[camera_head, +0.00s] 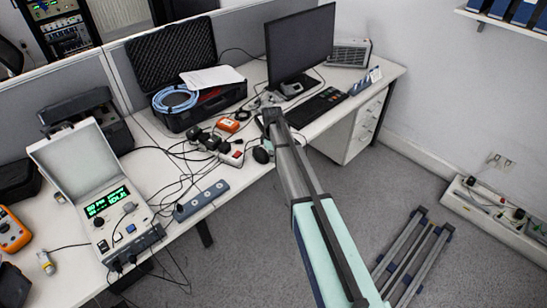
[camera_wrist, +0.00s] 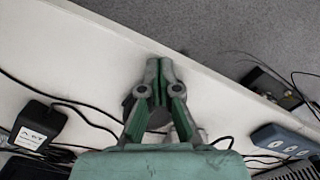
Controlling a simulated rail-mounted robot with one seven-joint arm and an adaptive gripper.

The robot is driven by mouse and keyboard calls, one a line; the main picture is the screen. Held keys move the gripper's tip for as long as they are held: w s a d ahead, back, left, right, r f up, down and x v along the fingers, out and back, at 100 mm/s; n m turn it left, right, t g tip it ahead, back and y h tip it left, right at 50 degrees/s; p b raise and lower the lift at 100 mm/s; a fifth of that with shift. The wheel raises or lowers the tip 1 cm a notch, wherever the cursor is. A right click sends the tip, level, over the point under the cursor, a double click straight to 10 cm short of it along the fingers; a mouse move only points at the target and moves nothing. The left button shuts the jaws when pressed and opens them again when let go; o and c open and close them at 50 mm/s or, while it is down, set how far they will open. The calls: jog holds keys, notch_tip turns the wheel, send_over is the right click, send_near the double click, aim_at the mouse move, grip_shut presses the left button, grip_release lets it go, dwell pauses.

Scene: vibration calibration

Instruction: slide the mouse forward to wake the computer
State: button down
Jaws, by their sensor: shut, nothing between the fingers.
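The dark mouse (camera_head: 261,155) rests near the front edge of the white desk in the head view, just left of my arm. In the wrist view a dark rounded shape (camera_wrist: 156,118), probably the mouse, shows partly between my finger links. My gripper (camera_wrist: 159,68) is shut and empty, its fingertips pointing over the desk near its edge. I cannot tell whether it touches the mouse. In the head view my arm largely hides the gripper. The computer monitor (camera_head: 299,46) is dark, with a black keyboard (camera_head: 318,107) in front of it.
Cables, a power strip (camera_head: 202,200) and a black adapter (camera_wrist: 38,124) lie near the mouse. An open black case (camera_head: 172,75) and an open instrument (camera_head: 112,222) stand to the left. Grey carpet (camera_head: 300,185) lies beyond the desk edge.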

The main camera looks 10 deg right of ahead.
aim_at(263, 154)
jog(key=a, duration=0.1)
jog(key=w+a+b, duration=0.1)
jog(key=w+a, duration=0.1)
jog(key=a, duration=0.1)
jog(key=shift+d, duration=0.1)
